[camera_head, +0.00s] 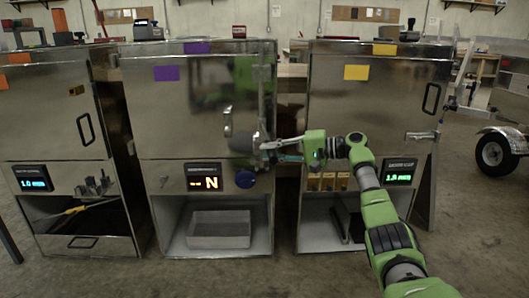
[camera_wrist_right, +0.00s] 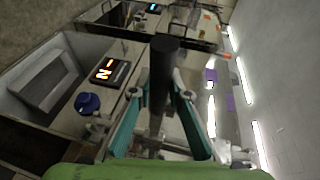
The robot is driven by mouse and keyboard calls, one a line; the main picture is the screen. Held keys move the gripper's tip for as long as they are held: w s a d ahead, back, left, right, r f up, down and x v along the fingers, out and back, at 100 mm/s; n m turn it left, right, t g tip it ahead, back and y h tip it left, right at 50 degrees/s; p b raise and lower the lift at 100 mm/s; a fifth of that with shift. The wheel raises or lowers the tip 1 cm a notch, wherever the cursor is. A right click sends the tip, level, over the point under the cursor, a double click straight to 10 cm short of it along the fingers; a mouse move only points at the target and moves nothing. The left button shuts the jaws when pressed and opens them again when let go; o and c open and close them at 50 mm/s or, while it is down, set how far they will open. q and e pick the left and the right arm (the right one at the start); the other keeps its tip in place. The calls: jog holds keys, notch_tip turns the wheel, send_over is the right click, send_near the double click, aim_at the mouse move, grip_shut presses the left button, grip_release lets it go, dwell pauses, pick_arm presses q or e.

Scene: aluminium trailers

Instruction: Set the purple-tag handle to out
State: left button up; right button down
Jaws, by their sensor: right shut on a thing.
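The purple-tag cabinet is the middle metal unit, with purple tags (camera_head: 166,73) on its front and top edge. Its display (camera_head: 207,177) reads an orange "N" beside a dash-like mark. The handle, a dark rounded grip (camera_head: 241,142), sticks out on the cabinet's right side above a blue knob (camera_head: 245,180). My right gripper (camera_head: 270,148) reaches it from the right and is shut on it. In the right wrist view the handle (camera_wrist_right: 158,80) is a dark cylinder between the teal fingers of my right gripper (camera_wrist_right: 163,92). My left gripper is not in view.
A metal bin (camera_head: 219,229) sits in the middle unit's lower opening. A wheeled trailer (camera_head: 497,152) is at far right. The floor in front is largely clear.

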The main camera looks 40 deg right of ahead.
jog(key=shift+d, duration=0.15)
jog(key=c, duration=1.9)
grip_release()
jog(key=shift+s, duration=0.1)
jog(key=shift+s+d, duration=0.2)
jog(key=shift+s, duration=0.05)
jog(key=v, duration=1.1)
jog(key=shift+d, duration=0.15)
